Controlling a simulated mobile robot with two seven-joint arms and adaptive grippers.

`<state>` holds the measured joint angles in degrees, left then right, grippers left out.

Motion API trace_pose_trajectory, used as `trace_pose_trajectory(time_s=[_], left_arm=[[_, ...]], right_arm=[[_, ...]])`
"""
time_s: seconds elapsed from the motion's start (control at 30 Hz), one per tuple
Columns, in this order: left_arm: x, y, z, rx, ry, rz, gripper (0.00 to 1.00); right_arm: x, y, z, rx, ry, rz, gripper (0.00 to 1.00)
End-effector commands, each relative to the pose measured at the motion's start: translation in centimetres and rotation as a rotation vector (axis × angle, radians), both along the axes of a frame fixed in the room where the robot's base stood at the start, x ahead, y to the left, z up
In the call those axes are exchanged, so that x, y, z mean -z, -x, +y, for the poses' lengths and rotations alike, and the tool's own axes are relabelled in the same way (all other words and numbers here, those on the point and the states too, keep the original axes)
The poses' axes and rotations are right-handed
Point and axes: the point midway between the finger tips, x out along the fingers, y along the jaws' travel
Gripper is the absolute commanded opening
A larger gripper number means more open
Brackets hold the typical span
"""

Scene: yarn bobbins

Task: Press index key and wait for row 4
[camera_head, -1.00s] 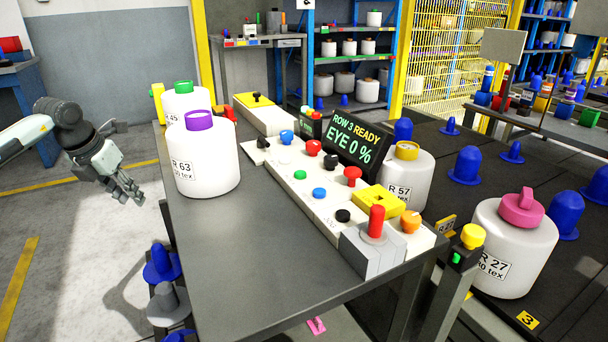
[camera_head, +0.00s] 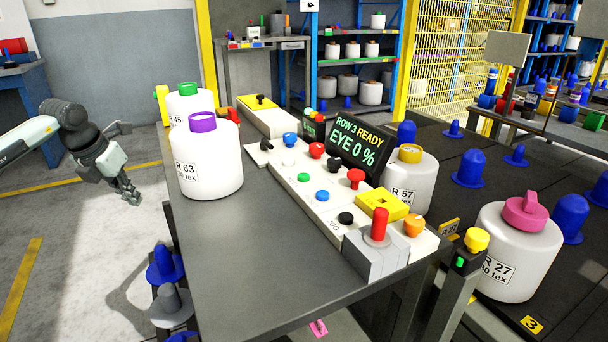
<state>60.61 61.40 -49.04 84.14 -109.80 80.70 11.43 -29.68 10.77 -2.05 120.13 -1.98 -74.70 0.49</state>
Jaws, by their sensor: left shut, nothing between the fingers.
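The dark display (camera_head: 355,144) on the bench reads "ROW 3 READY" and "EYE 0 %". In front of it runs a white control panel (camera_head: 292,195) with several coloured buttons, among them a red mushroom button (camera_head: 356,177) and a black button (camera_head: 345,218). A yellow button (camera_head: 477,239) tops a small post with a green light at the right. I cannot tell from labels which is the index key. My left gripper (camera_head: 131,197) is shut and empty, left of the bench over the floor, apart from all controls. My right gripper is not in view.
A white bobbin with a purple top (camera_head: 207,165), labelled R 63, stands on the bench's left edge, with a green-topped bobbin (camera_head: 188,100) behind it. The bench's front surface (camera_head: 240,270) is clear. Bobbins R 57 (camera_head: 408,180) and R 27 (camera_head: 512,258) stand at the right.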

Motion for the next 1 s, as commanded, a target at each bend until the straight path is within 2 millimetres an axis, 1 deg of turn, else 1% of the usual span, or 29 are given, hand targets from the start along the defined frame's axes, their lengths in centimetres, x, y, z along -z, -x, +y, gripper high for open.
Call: trace_pose_trajectory(time_s=[0.67,0.9,1.0], left_arm=[[0.00,0.00,0.01,0.000,0.000,0.000,0.00],[0.00,0.00,0.01,0.000,0.000,0.000,0.00],[0.00,0.00,0.00,0.000,0.000,0.000,0.00]], right_arm=[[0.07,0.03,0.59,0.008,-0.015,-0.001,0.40],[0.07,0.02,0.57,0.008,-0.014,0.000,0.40],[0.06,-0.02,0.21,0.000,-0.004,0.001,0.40]])
